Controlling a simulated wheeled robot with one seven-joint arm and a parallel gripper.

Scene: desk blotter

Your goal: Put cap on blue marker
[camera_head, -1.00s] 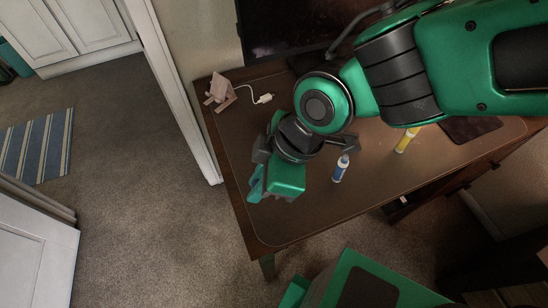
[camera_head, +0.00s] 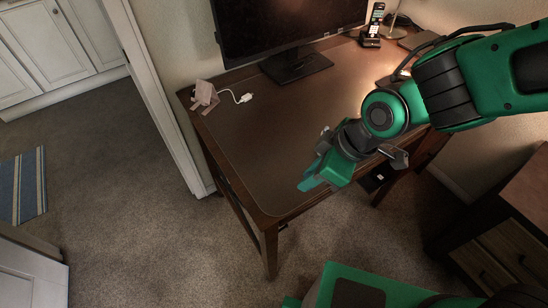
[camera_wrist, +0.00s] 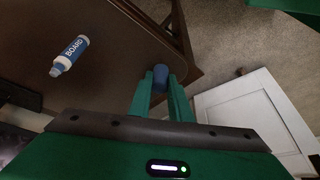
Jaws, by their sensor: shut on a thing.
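In the wrist view my gripper's two green fingers (camera_wrist: 161,95) are shut on a small blue cap (camera_wrist: 160,73), which sticks out just past the fingertips. The blue marker (camera_wrist: 70,55), white with a blue label reading BOARD, is on the desk at the upper left of that view, apart from the cap. In the head view my gripper (camera_head: 314,178) is over the desk's front edge. There the marker does not show, and I cannot make out the cap between the fingers.
The brown desk (camera_head: 250,150) has clear room left of my arm. A monitor (camera_head: 290,30), a pinkish block-shaped object (camera_head: 205,95) and a white cable plug (camera_head: 246,98) are toward the back. A phone (camera_head: 374,25) stands at the back right. A drawer cabinet (camera_head: 510,220) is at right.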

